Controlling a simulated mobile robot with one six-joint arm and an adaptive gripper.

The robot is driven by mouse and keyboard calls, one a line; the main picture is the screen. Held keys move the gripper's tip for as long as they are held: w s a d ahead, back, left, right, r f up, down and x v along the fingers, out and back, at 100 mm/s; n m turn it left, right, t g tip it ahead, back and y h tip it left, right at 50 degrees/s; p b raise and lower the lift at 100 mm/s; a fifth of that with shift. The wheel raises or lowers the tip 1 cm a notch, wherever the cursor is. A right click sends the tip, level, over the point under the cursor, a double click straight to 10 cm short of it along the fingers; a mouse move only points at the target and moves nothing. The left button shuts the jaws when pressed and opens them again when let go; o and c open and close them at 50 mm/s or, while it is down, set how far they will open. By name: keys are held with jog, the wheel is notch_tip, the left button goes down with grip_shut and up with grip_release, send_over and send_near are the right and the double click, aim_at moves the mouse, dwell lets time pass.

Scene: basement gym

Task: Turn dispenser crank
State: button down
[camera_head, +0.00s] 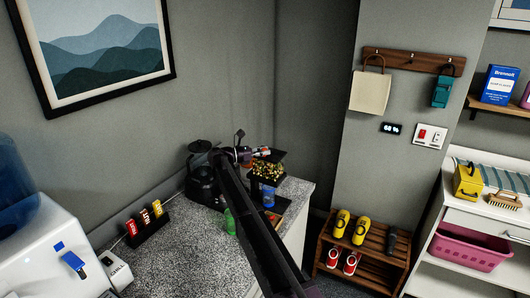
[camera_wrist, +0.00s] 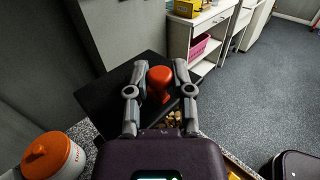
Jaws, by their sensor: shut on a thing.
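The dispenser (camera_head: 267,170) stands at the far end of the speckled counter, with a dark top and yellow-brown contents. The orange-red crank knob (camera_wrist: 160,82) sits between my two grey fingers. My gripper (camera_wrist: 160,70) is shut on this knob, one finger on each side. In the head view my gripper (camera_head: 257,153) is beside the dispenser's upper part. The crank's shaft is mostly hidden by my gripper.
A blue cup (camera_head: 268,197) and a green cup (camera_head: 230,223) stand near the dispenser. A shoe rack (camera_head: 362,252) stands right of the counter (camera_head: 175,260). The grey floor (camera_wrist: 245,95) is open.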

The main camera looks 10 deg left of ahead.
jog(key=shift+d, duration=0.1)
jog(key=shift+c, duration=2.4)
grip_release()
jog(key=v, duration=1.2)
